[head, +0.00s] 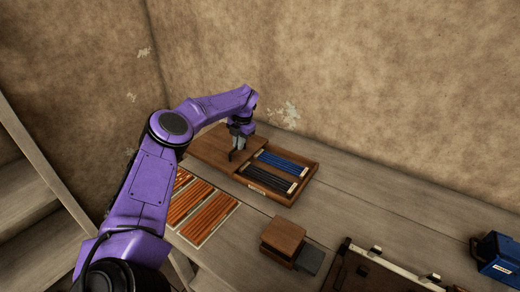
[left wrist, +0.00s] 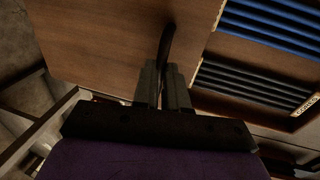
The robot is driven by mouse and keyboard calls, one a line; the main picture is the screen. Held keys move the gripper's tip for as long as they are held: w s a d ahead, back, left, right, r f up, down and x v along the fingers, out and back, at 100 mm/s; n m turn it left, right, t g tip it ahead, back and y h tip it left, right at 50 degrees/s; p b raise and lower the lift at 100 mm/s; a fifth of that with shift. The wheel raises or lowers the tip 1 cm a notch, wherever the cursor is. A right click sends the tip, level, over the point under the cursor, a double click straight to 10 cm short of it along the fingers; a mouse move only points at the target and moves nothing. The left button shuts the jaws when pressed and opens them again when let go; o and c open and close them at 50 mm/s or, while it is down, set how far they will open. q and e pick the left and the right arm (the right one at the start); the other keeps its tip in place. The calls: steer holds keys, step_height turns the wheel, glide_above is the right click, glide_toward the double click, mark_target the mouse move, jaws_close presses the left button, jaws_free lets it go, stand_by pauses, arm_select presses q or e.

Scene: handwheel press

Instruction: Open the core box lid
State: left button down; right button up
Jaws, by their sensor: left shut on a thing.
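The core box (head: 268,186) is a low brown wooden box on the bench by the wall. Its right part is uncovered and shows blue rods (head: 284,162) and black rods (head: 270,180) in rows. The brown lid (head: 208,147) lies flat at the left of these rows; it fills much of the left wrist view (left wrist: 100,45). My left gripper (head: 235,151) is over the lid's right side, shut on a dark upright handle (left wrist: 167,45) near the lid's edge. Whether any box part lies under the lid is hidden. My right gripper is not in view.
Trays of orange-brown rods (head: 210,216) lie in front of the lid. A small wooden block (head: 283,236) with a grey piece stands nearer. A dark wooden case (head: 370,270) and a blue object (head: 496,256) are at the right. The bench behind the block is clear.

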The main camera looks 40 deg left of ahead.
arm_select(q)
steer(key=shift+s+a, duration=0.1)
steer(key=shift+a, duration=0.6)
steer(key=c, duration=1.2)
jaws_free()
steer(key=shift+o, duration=0.2)
steer(key=shift+r, duration=0.1)
step_height(320, 180, up, 10)
steer(key=d+b, duration=0.2)
